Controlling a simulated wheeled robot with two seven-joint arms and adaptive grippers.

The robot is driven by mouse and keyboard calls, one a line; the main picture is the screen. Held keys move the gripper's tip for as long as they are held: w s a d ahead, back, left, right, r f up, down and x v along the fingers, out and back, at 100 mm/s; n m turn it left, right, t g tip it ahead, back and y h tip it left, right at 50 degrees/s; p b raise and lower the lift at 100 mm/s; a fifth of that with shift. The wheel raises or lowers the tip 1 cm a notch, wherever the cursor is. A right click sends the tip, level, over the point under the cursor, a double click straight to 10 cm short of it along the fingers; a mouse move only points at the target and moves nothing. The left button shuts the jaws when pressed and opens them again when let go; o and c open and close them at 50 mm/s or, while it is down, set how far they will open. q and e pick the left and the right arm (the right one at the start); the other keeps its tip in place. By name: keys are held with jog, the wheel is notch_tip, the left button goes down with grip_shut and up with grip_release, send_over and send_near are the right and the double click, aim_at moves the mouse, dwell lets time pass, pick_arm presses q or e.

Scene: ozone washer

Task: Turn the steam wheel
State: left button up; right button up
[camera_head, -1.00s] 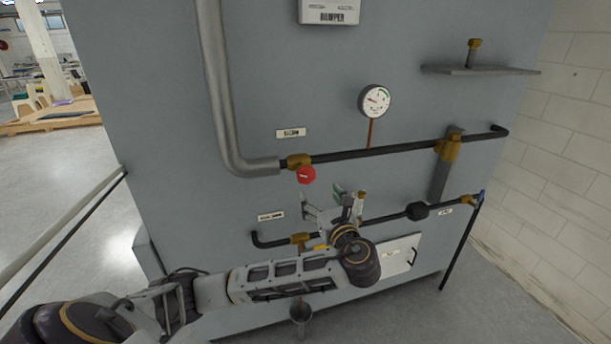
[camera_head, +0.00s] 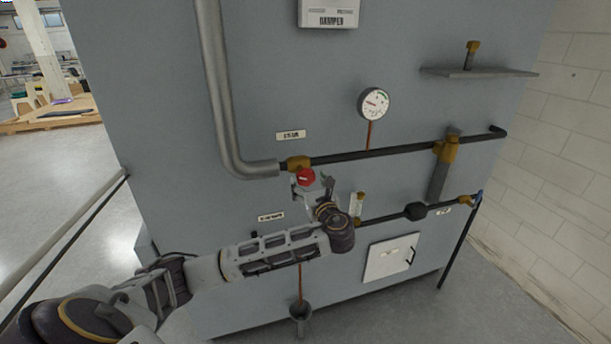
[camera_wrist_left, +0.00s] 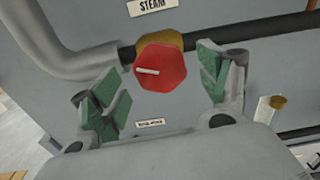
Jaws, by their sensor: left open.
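The red steam wheel (camera_head: 306,177) sits on a brass valve at the left end of the black upper pipe, just below the STEAM label (camera_head: 291,135). In the left wrist view the wheel (camera_wrist_left: 160,69) shows as a red knob with a white bar, lying a little beyond and between the fingertips. My left gripper (camera_head: 312,187) is at the wheel from below, its green-padded fingers (camera_wrist_left: 157,97) spread open on either side. I see no clear contact with the wheel. My right gripper is not in view.
A thick grey pipe (camera_head: 216,100) bends into the valve from the left. A gauge (camera_head: 374,103) stands above the upper pipe. A lower black pipe (camera_head: 385,217) and a white hatch (camera_head: 389,259) lie below. A shelf (camera_head: 478,72) juts out upper right.

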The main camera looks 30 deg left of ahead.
aim_at(307, 178)
pick_arm(q)
jog(key=x, duration=0.3)
jog(key=shift+r+p, duration=0.1)
jog(key=shift+p, duration=0.2)
jog(key=shift+w+a, duration=0.35)
jog(key=shift+a, duration=0.05)
jog(key=c, duration=1)
